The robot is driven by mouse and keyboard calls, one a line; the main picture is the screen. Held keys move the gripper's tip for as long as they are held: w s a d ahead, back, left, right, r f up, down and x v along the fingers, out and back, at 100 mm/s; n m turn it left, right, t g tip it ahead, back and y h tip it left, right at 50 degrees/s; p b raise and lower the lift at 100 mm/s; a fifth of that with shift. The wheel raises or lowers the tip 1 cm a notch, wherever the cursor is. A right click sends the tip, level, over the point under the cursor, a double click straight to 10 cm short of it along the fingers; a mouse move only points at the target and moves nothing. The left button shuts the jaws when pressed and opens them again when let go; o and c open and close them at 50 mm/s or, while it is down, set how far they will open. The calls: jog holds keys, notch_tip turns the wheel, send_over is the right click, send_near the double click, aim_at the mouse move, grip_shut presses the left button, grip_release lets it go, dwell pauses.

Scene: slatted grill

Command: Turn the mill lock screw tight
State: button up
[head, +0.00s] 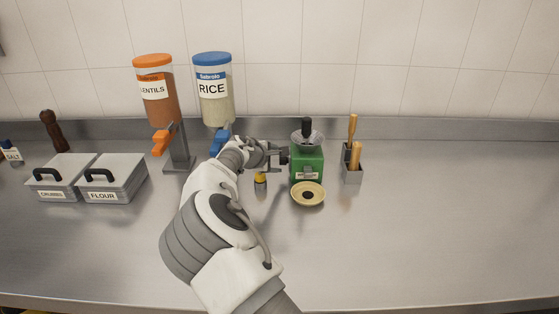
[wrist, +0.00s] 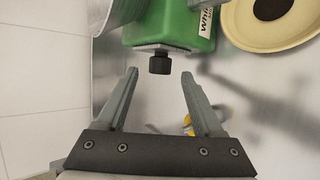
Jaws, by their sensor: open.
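In the wrist view the mill's green body (wrist: 178,22) is at the top. Its black lock screw (wrist: 160,63) sticks out from the side toward my gripper. My gripper (wrist: 158,75) is open, with one finger on each side of the screw's line. The screw's end lies near the fingertips, and I see gaps to both fingers. In the head view my gripper (head: 277,155) is at the mill's left side; the screw is hidden there.
A small yellow-topped item (head: 261,182) stands just below my gripper. Lentils (head: 158,100) and rice (head: 213,92) dispensers stand behind left, lidded flour (head: 113,178) and crumbs (head: 62,178) bins farther left. A holder with wooden-handled tools (head: 352,172) is right of the mill. The front counter is clear.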

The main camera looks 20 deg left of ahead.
aim_at(284, 160)
jog(key=shift+x, duration=1.4)
grip_shut()
